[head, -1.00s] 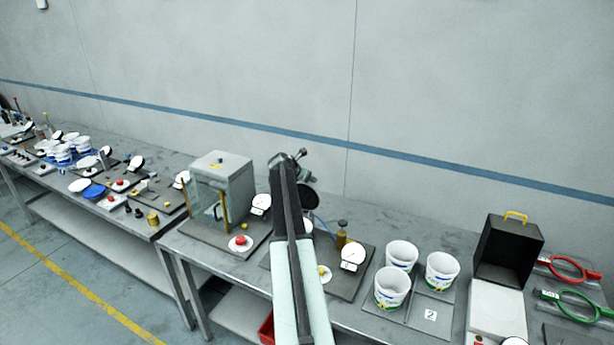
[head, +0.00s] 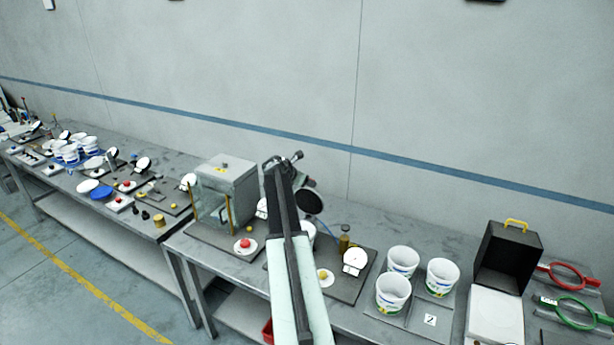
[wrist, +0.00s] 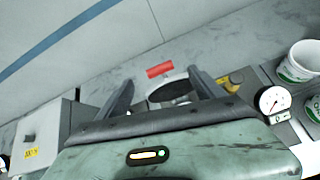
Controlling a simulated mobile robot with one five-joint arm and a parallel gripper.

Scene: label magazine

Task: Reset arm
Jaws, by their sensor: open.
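My arm rises from the bottom centre of the head view, in front of the bench. Its end (head: 282,166) is seen from behind there, and the fingertips cannot be made out. In the wrist view my gripper (wrist: 160,88) is open, with its two dark fingers spread apart. A round, dark-rimmed thing (wrist: 167,88) shows between and beyond the fingers, with a red piece (wrist: 160,70) just past it. I cannot tell how far away it is, and nothing is visibly gripped.
A glass-fronted grey cabinet (head: 224,178) stands left of my arm. A gauge (head: 355,259) and white tubs (head: 393,291) stand to its right. Farther right are a black box (head: 507,258) and red and green hoops (head: 568,274). The wall (head: 430,90) runs behind the benches.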

